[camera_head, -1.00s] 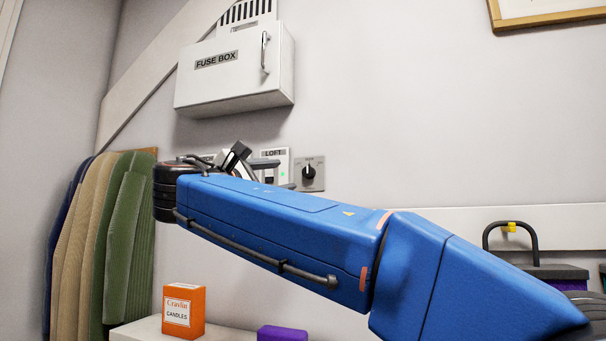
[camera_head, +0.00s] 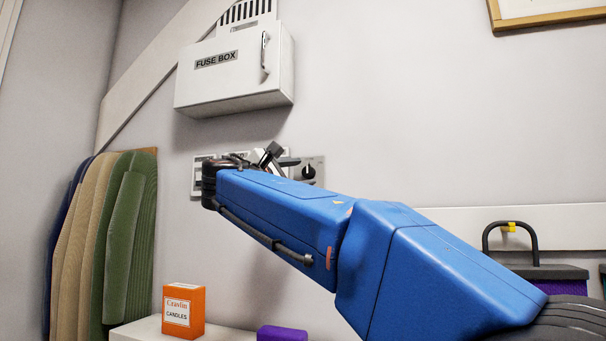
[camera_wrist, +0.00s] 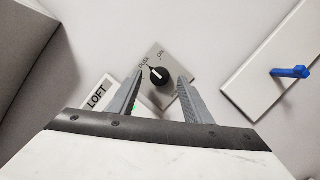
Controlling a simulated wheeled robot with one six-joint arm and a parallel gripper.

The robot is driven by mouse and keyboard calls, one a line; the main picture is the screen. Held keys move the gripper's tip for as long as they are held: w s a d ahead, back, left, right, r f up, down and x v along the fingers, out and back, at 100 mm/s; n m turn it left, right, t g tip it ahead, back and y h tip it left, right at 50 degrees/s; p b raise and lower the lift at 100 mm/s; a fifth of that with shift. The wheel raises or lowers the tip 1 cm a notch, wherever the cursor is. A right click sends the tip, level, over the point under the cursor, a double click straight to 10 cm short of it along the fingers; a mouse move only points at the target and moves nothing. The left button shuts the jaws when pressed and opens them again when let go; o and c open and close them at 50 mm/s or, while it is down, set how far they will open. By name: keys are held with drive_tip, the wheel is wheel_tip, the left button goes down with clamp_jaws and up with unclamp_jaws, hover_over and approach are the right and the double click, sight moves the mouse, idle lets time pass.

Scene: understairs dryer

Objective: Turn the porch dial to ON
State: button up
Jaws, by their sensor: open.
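The dial (camera_wrist: 160,76) is a round black knob on a square grey plate (camera_wrist: 177,62). In the head view the dial (camera_head: 309,172) is at the right end of the row of wall panels. My gripper (camera_wrist: 161,73) is open, with one finger on each side of the dial in the wrist view. I cannot tell how far off the knob they are, and nothing is between them. In the head view my gripper (camera_head: 272,156) shows just left of the dial.
A LOFT panel (camera_wrist: 97,97) with a green light sits left of the dial. The fuse box (camera_head: 235,72) hangs above. A white panel (camera_wrist: 270,65) with a blue handle is at the right in the wrist view. An orange candle box (camera_head: 184,310) stands below.

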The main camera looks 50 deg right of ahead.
drive_tip(key=shift+x, duration=0.9)
drive_tip(key=c, duration=1)
drive_tip(key=shift+c, duration=0.2)
drive_tip(key=shift+m, duration=0.3)
drive_tip(key=m, duration=0.2)
drive_tip(key=m+g+y, duration=0.1)
drive_tip(key=m, duration=0.1)
drive_tip(key=shift+w+r+m+g, duration=0.1)
drive_tip(key=shift+m+g, duration=0.2)
drive_tip(key=shift+m, duration=0.1)
drive_tip(key=shift+r+m+y, duration=0.15)
drive_tip(key=shift+m+y, duration=0.55)
drive_tip(key=shift+m, duration=1.8)
